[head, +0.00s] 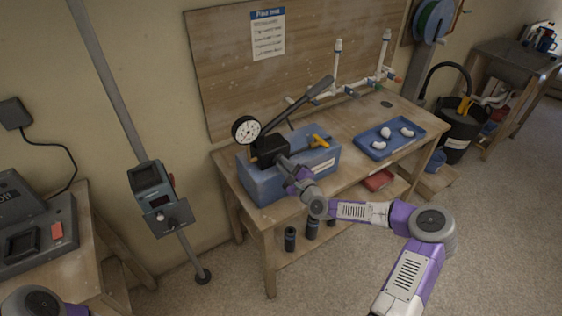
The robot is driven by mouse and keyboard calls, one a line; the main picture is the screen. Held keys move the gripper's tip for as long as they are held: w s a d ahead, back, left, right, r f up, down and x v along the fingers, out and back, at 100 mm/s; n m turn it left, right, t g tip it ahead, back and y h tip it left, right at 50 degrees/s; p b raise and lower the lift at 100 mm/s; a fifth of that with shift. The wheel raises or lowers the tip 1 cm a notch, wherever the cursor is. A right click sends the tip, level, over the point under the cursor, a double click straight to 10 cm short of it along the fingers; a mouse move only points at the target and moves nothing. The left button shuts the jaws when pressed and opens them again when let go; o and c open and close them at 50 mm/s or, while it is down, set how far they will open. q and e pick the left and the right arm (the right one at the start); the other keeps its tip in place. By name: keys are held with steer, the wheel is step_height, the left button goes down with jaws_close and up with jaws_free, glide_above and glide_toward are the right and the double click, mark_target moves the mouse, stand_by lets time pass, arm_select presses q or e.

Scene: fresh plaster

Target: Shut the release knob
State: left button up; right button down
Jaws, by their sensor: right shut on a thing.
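A test pump with a blue tank (262,182) stands on the wooden workbench. My right gripper (285,164) is at the front of the black pump body, shut on what appears to be the release knob. The gripper hides the knob, so its turn position cannot be told. My left gripper is not in view.
A blue tray (376,153) with white pieces lies right of the pump. White pipes (338,68) stand at the bench's back. A red item (378,180) and black cylinders (290,238) are underneath. A black bucket (458,132) stands right. A grey post device (155,195) stands left.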

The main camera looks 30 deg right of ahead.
steer(key=m, duration=0.8)
steer(key=m, duration=0.2)
steer(key=shift+m, duration=0.3)
steer(key=c, duration=1.1)
jaws_free()
steer(key=s, duration=0.8)
steer(key=s+d, duration=0.1)
steer(key=s, duration=0.3)
steer(key=shift+p, duration=0.4)
